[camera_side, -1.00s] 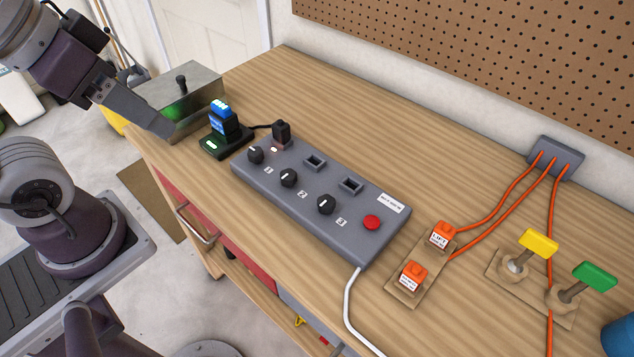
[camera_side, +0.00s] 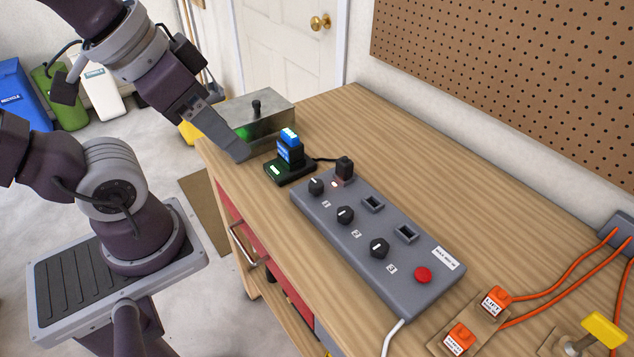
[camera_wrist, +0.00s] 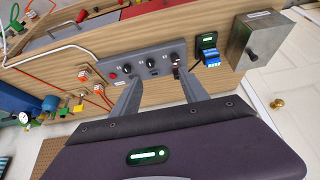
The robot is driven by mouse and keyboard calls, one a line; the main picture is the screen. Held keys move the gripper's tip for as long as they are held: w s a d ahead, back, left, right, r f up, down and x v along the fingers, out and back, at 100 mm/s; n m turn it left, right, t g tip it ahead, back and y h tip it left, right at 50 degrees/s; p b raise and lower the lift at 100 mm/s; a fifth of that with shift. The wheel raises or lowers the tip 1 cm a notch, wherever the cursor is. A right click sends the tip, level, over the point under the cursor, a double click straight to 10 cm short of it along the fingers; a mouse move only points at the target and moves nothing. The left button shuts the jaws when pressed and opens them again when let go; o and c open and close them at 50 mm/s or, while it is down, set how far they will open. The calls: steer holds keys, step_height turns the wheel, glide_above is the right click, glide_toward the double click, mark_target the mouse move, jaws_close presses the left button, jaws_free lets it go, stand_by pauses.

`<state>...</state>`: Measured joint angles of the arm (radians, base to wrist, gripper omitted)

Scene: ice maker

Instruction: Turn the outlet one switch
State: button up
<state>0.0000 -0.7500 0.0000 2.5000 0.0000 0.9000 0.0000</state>
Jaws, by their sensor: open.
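The grey power strip (camera_side: 375,245) lies on the wooden bench, with three black knobs numbered 1 to 3. The outlet one switch (camera_side: 316,186) is the knob at the far left end, beside a black plug (camera_side: 344,168) seated in its outlet. A small light glows near that plug. In the wrist view, the outlet one switch (camera_wrist: 174,57) is the rightmost knob. My gripper (camera_side: 240,155) is above the bench's left edge, left of the strip and apart from it. In the wrist view my gripper (camera_wrist: 158,86) has its fingers spread, with nothing between them.
A black charger with a blue battery (camera_side: 289,152) stands between my gripper and the strip. A metal box (camera_side: 257,118) is behind my gripper. A red button (camera_side: 423,275) is on the strip's right end; orange switches (camera_side: 494,302) lie beyond. The bench behind the strip is clear.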

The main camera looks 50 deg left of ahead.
stand_by(0.3)
steer(key=m+g, duration=0.6)
steer(key=m, duration=0.4)
glide_above(317, 183)
step_height(317, 183, down, 15)
steer(key=shift+r, duration=0.15)
step_height(317, 183, down, 7)
steer(key=shift+f, duration=0.15)
jaws_close()
